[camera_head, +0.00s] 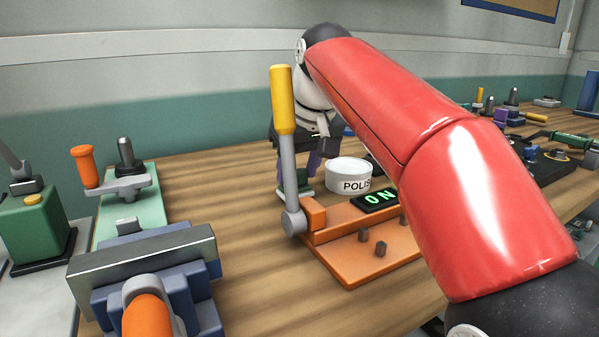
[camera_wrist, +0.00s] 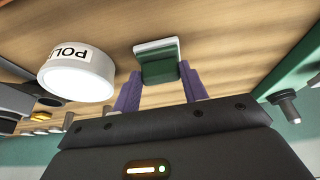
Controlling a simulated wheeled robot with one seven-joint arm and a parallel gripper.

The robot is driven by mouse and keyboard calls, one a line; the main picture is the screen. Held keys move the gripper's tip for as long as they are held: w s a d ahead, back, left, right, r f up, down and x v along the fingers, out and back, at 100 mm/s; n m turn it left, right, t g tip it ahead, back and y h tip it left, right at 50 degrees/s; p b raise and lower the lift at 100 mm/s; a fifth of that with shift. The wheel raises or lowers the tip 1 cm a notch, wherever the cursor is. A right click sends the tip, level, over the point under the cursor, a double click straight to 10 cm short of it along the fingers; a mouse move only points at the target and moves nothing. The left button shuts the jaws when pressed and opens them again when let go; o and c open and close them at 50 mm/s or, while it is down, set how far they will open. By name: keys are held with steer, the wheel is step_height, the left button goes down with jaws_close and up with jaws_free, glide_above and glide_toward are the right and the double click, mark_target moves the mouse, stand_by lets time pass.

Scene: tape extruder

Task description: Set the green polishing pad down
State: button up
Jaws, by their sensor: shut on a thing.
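The green polishing pad (camera_wrist: 158,66), a small green block with a pale layer on its far side, sits between the two purple fingers of my gripper (camera_wrist: 159,72) in the wrist view. My gripper is shut on it. In the head view my gripper (camera_head: 300,172) points down behind the yellow-handled lever, and the pad (camera_head: 303,191) shows low at its fingertips, partly hidden by the lever. The pad is close to the wooden table (camera_head: 240,190); I cannot tell whether it touches. A white round tub marked "POLIS" (camera_head: 349,178) stands just right of my gripper.
An orange lever stand (camera_head: 350,262) with a lit "ON" display (camera_head: 376,199) is in front of my gripper. A blue-grey vise (camera_head: 150,265) and a green plate (camera_head: 128,212) with an orange-handled clamp stand left. Bare wood lies between them and the lever.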

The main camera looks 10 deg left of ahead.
steer(key=shift+f, duration=0.15)
steer(key=o, duration=1)
steer(key=shift+c, duration=0.2)
steer(key=shift+f+b, duration=0.15)
steer(key=shift+b, duration=0.2)
